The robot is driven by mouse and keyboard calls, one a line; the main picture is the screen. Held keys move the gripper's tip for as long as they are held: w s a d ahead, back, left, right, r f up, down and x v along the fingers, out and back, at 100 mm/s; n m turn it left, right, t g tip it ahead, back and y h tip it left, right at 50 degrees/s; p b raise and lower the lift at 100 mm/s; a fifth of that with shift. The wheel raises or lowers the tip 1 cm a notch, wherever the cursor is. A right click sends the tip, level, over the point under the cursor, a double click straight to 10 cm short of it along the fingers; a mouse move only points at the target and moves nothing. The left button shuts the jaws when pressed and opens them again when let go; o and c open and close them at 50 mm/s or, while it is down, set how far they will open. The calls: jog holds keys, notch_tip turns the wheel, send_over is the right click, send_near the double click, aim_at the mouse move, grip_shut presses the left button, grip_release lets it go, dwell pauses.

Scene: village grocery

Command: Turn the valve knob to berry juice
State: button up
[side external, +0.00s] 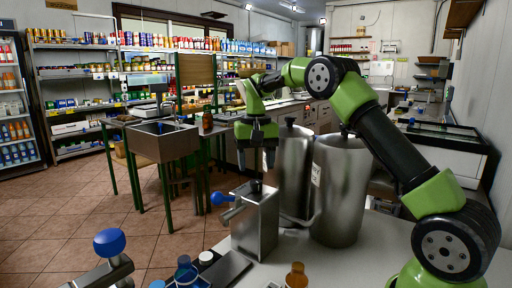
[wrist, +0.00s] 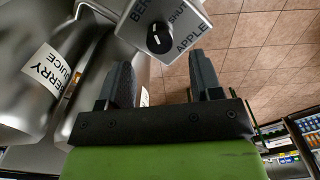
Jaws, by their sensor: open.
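The valve knob (wrist: 160,38) is a small round black knob with a white mark, on the top face of a steel dispenser box (side external: 256,222). The words BERRY, SHUT and APPLE are printed around it. Which word the white mark points at is hard to tell. My gripper (side external: 258,163) points down above the box, in the side view. In the wrist view my gripper (wrist: 159,60) is open and empty, with its fingers apart and the knob showing beyond the gap between the tips. The fingers do not appear to touch the knob.
Two steel urns (side external: 340,190) stand right behind the box; one reads BERRY JUICE (wrist: 45,72). A blue-ended tap handle (side external: 221,198) sticks out left of the box. Another blue ball (side external: 109,242) and small bottles, one amber (side external: 297,276), are in front.

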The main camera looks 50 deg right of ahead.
aim_at(256, 181)
notch_tip(256, 181, up, 5)
jog(key=shift+r, duration=0.1)
dwell(0.6)
jog(key=s+a+r+n+t, duration=0.3)
jog(key=s+a+r+t, duration=0.1)
jog(key=s+a+r, duration=0.55)
jog(key=s+a+f+t, duration=0.1)
jog(key=s+a+f, duration=0.1)
jog(key=s, duration=0.2)
jog(key=s+a+f+t+y, duration=0.1)
jog(key=s+a+f, duration=0.1)
jog(key=s, duration=0.3)
jog(key=s+a+f+n+t+y, duration=0.1)
jog(key=s, duration=0.4)
jog(key=shift+a+f, duration=0.4)
